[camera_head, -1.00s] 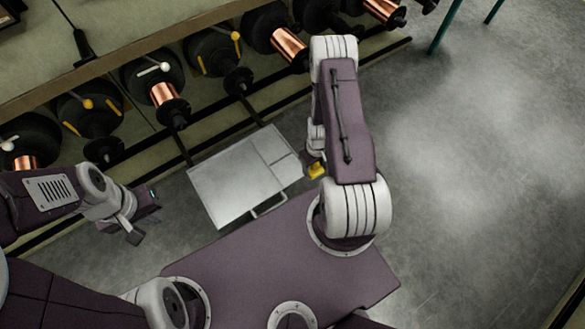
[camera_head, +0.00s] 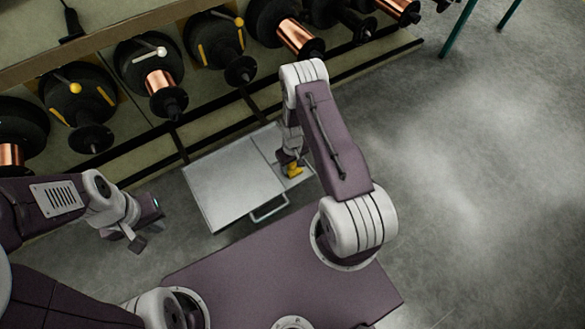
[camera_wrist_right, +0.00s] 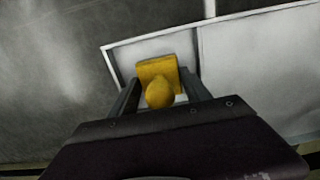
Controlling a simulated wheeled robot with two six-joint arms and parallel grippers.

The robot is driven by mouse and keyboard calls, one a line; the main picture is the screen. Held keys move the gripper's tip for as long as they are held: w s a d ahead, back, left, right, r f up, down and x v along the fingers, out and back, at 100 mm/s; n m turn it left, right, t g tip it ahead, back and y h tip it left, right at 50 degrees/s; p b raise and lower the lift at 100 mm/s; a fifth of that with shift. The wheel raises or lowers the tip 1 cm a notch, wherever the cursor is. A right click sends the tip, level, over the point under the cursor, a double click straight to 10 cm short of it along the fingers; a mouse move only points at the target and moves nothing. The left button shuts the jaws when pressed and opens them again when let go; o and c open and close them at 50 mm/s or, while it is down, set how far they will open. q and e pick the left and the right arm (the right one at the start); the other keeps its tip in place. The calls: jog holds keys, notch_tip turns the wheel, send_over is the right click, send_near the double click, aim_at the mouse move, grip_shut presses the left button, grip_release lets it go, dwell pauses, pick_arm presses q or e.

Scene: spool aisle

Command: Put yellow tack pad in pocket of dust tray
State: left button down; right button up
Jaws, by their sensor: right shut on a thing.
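The yellow tack pad (camera_head: 293,170) shows at the right side of the grey metal dust tray (camera_head: 225,190). My right gripper (camera_head: 290,163) is shut on it. In the right wrist view, the pad (camera_wrist_right: 158,72) is a yellow block with a rounded knob, held between two dark fingers. Behind it shows a small walled pocket (camera_wrist_right: 125,56) of the tray, beside a larger flat compartment (camera_wrist_right: 255,65). I cannot tell whether the pad touches the pocket floor. My left gripper (camera_head: 147,228) is left of the tray, its fingers apart and empty.
A rack with several black and copper spools (camera_head: 160,85) runs behind the tray. A wire handle (camera_head: 270,208) is on the tray's near side. My purple base fills the front. Open grey floor (camera_head: 470,200) lies to the right.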

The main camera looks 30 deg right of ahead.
jog(key=o, duration=1.3)
notch_tip(320, 180, up, 12)
jog(key=p, duration=0.7)
jog(key=shift+r+p, duration=0.15)
jog(key=shift+p, duration=0.25)
jog(key=s+a+r, duration=0.2)
jog(key=r, duration=0.6)
jog(key=s+a+r, duration=0.2)
jog(key=a+r, duration=0.1)
jog(key=r, duration=0.6)
jog(key=s+a+r+m+t, duration=0.1)
jog(key=s+a+r, duration=0.1)
jog(key=s+r, duration=0.5)
jog(key=shift+s+a+r, duration=0.15)
jog(key=shift+s+a, duration=0.1)
jog(key=shift+s, duration=0.7)
